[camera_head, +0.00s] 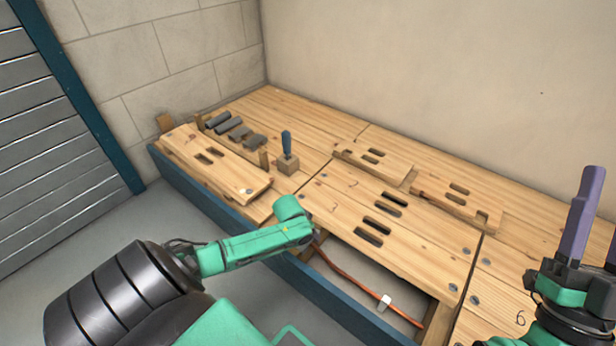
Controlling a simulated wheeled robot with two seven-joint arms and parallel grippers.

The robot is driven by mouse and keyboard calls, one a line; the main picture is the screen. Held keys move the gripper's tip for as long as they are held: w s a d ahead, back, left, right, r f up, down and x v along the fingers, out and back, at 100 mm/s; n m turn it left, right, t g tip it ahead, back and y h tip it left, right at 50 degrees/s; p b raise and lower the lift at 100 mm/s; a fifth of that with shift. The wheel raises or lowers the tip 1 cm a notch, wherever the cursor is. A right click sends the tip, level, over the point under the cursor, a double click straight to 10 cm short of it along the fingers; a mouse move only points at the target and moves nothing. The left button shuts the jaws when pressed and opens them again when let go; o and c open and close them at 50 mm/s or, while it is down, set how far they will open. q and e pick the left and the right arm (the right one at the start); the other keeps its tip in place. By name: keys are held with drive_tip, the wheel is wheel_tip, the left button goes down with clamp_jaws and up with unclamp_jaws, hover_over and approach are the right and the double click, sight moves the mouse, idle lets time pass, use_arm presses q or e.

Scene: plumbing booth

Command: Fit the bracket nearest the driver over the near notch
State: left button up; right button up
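The driver (287,146) has a blue handle and stands upright in a small wooden block (288,164) on the bench-like boards. Several grey brackets lie in a row to its left; the bracket nearest the driver (255,141) is at the row's right end. A copper pipe (350,277) with a white fitting (385,301) runs through the floor opening. I cannot tell which cut is the near notch. My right gripper (600,220) has purple fingers standing apart at the right edge; it looks open and empty, partly cut off. My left arm reaches over the near edge, but its gripper is not visible.
A loose slotted board (215,165) lies at the left. Slotted boards with cut-outs (375,166) (455,203) lie at the back and right. A blue rim (205,194) edges the platform.

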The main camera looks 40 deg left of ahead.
use_arm(q)
drive_tip(key=shift+f, duration=0.1)
drive_tip(key=o, duration=1.5)
